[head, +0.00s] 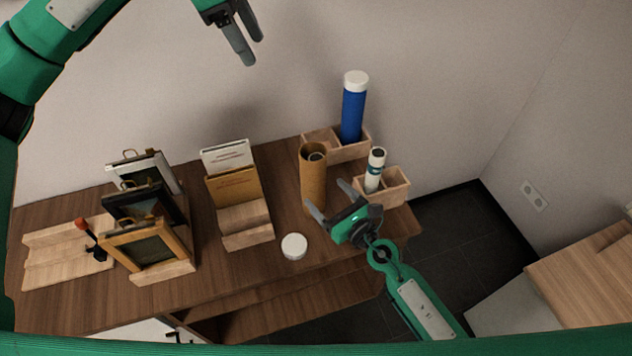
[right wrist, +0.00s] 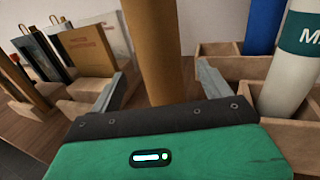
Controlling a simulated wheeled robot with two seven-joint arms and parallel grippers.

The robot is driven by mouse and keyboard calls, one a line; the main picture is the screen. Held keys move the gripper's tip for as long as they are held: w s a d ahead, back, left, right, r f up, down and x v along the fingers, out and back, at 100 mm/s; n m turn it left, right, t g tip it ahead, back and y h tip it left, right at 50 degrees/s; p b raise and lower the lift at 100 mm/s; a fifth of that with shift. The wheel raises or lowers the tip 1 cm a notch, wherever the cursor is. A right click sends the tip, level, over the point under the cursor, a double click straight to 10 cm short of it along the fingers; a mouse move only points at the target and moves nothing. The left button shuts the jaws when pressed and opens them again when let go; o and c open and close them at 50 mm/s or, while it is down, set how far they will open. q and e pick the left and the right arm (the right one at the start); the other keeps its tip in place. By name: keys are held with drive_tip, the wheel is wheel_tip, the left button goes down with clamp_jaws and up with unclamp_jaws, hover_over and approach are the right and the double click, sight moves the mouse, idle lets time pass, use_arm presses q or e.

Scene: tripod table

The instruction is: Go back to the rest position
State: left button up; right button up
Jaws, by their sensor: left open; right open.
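My left gripper (head: 246,40) hangs open and empty at the top of the head view, in front of the wall and above the table. My right gripper (head: 330,200) is open over the table's right part, its fingers pointing toward a brown cardboard tube (head: 313,185). In the right wrist view the tube (right wrist: 157,50) stands upright just beyond and between the open fingers (right wrist: 160,90). I cannot tell whether they touch it. The tube is open at the top, with something pale inside. A white round lid (head: 294,246) lies on the table in front of it.
A blue tube (head: 352,115) and a white tube (head: 375,170) stand in wooden holders at the back right. A wooden stand (head: 247,225) holds booklets, and picture frames (head: 148,250) stand left. The table's front middle (head: 230,285) is clear. A lighter wooden surface (head: 590,280) is at right.

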drive_tip(key=shift+v, duration=2.1)
